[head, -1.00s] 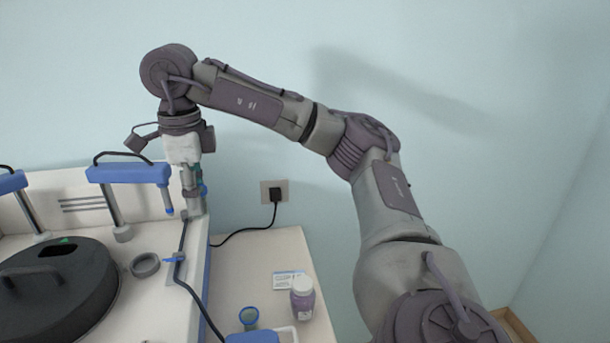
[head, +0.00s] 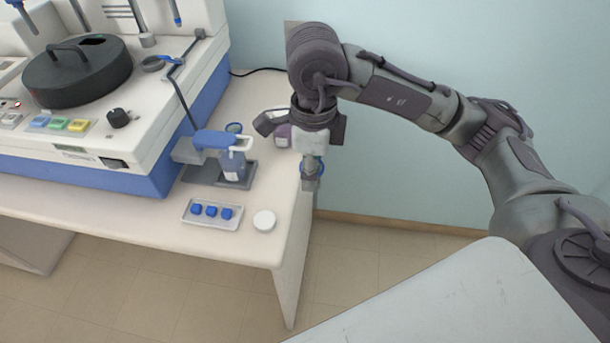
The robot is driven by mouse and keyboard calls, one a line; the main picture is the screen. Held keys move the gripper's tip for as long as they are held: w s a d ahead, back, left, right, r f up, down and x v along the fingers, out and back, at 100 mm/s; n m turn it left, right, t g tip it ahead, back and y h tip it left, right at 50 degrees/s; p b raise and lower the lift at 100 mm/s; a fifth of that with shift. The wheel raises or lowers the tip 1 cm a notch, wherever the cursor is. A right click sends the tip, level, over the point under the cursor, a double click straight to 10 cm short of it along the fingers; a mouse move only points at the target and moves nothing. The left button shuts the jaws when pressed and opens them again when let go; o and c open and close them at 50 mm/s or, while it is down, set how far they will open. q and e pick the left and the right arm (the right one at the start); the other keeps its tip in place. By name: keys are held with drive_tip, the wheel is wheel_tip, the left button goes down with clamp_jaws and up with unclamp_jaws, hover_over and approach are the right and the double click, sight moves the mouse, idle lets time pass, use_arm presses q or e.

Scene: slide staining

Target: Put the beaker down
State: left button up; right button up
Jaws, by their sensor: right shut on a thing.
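My right gripper (head: 311,178) points down at the right edge of the table (head: 270,185). It is shut on a small blue-rimmed thing, which I take to be the beaker (head: 320,166). The fingers hide most of it. In the picture it overlaps the table's edge and the wall beyond, and I cannot tell whether it is over the tabletop. My left gripper is not in view.
A machine (head: 150,120) fills the left.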

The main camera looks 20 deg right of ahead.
drive_tip(key=w+a+f, duration=0.1)
drive_tip(key=w+f, duration=0.1)
drive_tip(key=w, duration=0.1)
drive_tip(key=w+a+f+p, duration=0.1)
drive_tip(key=w+f, duration=0.1)
drive_tip(key=w, duration=0.2)
drive_tip(key=w+a+f+p, duration=0.1)
drive_tip(key=w+f, duration=0.1)
drive_tip(key=w, duration=0.2)
drive_tip(key=shift+f, duration=0.25)
drive_tip(key=shift+w+a+f, duration=0.1)
drive_tip(key=shift+w+f, duration=0.05)
drive_tip(key=shift+f, duration=0.05)
wheel_tip(320, 180, down, 4)
drive_tip(key=shift+r+p, duration=0.15)
drive_tip(key=shift+p, duration=0.85)
drive_tip(key=shift+f, duration=0.35)
drive_tip(key=o, duration=1)
